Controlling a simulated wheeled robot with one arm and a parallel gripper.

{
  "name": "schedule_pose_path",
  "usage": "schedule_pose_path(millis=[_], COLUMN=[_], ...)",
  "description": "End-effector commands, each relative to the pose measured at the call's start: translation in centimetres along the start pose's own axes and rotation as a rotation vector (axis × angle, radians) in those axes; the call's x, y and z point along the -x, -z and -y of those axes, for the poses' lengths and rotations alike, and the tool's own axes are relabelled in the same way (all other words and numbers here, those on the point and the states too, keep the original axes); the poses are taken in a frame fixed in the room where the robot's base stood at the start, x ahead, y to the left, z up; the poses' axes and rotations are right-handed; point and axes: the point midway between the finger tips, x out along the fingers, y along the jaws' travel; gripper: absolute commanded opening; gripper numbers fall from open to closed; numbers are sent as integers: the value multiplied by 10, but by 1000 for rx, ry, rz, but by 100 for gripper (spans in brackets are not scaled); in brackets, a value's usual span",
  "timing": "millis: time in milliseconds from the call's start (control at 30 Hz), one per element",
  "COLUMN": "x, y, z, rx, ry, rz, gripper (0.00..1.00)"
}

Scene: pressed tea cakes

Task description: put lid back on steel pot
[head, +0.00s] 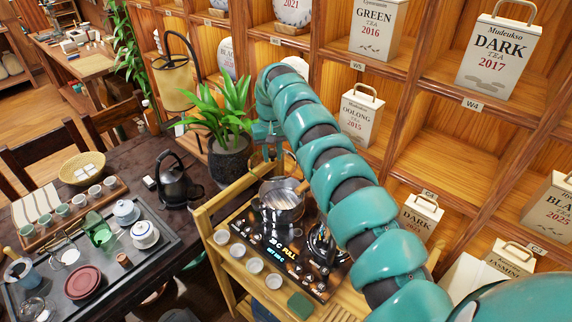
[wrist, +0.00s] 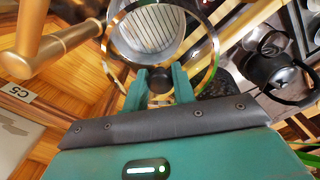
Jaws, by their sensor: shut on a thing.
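In the wrist view my gripper (wrist: 160,84) is shut on the dark knob of a round glass lid (wrist: 116,66) with a shiny metal rim. Through and beyond the lid shows the steel pot (wrist: 152,32), its inside pale and striped. In the head view the steel pot (head: 282,207) stands on the black cooktop of a wooden stand, just left of my arm.
A potted plant (head: 228,142) and a black kettle (head: 176,182) stand left of the stand. Small white cups (head: 254,266) line its front left edge. A shelf of labelled tea boxes (head: 360,114) rises behind. A wooden handle (wrist: 58,50) is close left in the wrist view.

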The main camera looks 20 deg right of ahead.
Motion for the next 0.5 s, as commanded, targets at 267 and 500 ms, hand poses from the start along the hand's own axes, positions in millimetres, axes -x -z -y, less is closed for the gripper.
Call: schedule_pose_path(millis=[267, 500], x=[-1, -2], y=[4, 4], z=[3, 2], rx=[-1, -4], ry=[1, -1], rz=[-4, 0], gripper=[0, 0])
